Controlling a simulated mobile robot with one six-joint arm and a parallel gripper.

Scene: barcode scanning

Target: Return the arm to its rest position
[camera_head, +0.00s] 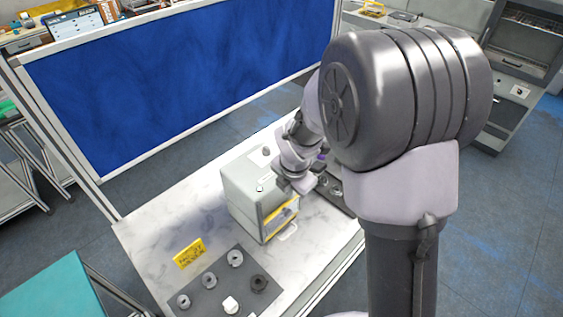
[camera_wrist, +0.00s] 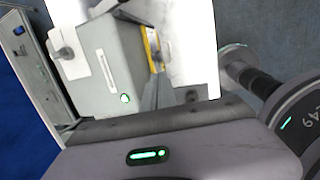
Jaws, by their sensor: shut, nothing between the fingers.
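My arm reaches from the right of the head view over the white table (camera_head: 150,250). My gripper (camera_head: 303,186) is small and partly hidden in the head view, above or beside the right side of a grey-green box-shaped machine (camera_head: 246,195) with a yellow-edged front. In the wrist view, my gripper (camera_wrist: 155,98) shows as dark narrow fingers shut together with nothing held. The machine (camera_wrist: 110,70) shows beside the fingers there, with a green light on it. I cannot tell the exact gap between them.
A dark mat (camera_head: 217,273) with several round grey parts and a white piece lies at the table's front. A yellow sign (camera_head: 188,253) stands beside it. A blue panel (camera_head: 180,75) rises behind the table. A teal-topped surface (camera_head: 45,290) is at lower left.

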